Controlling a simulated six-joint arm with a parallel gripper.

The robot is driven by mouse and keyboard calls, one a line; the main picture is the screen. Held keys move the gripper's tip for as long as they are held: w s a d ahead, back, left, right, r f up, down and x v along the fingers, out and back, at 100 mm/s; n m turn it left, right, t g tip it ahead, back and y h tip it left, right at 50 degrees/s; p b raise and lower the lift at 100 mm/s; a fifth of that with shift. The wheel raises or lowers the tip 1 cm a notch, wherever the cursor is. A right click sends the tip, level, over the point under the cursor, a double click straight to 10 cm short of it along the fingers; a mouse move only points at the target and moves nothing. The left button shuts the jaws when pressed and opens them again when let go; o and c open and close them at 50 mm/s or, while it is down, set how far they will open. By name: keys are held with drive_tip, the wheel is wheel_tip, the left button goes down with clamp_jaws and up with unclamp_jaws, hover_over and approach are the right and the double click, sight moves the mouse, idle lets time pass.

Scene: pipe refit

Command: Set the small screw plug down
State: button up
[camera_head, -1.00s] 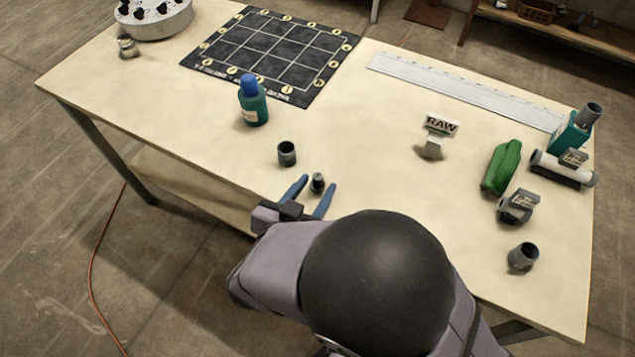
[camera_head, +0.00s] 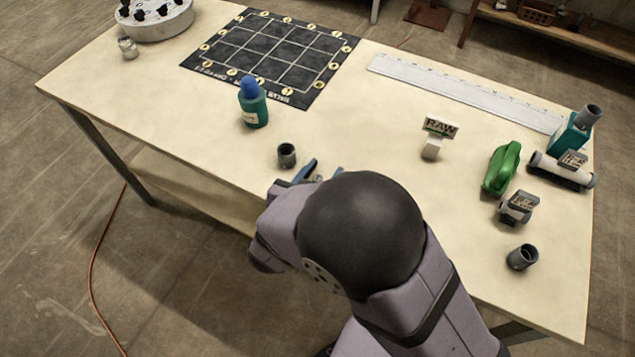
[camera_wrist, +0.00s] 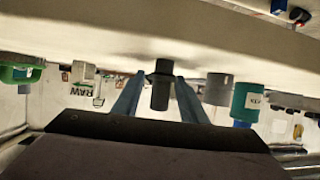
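The small screw plug (camera_wrist: 160,88), a dark grey stub with a wider collar, is between my gripper's two blue fingers in the wrist view, where the scene appears upside down. My gripper (camera_wrist: 160,82) is open, with a narrow gap on each side of the plug. In the head view, my gripper (camera_head: 322,172) is low over the table's front edge, and my own arm hides most of it and the plug.
A grey pipe socket (camera_head: 287,155) stands just left of my gripper, with a teal bottle (camera_head: 254,108) behind it. A RAW sign (camera_head: 440,128), a green object (camera_head: 501,168) and grey fittings (camera_head: 517,207) are on the right. The tabletop (camera_head: 370,130) between them is clear.

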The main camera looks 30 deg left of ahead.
drive_tip(key=shift+w+f, duration=0.1)
drive_tip(key=shift+w, duration=0.05)
clamp_jaws()
wheel_tip(320, 180, up, 10)
drive_tip(key=p, duration=0.1)
idle(0.6)
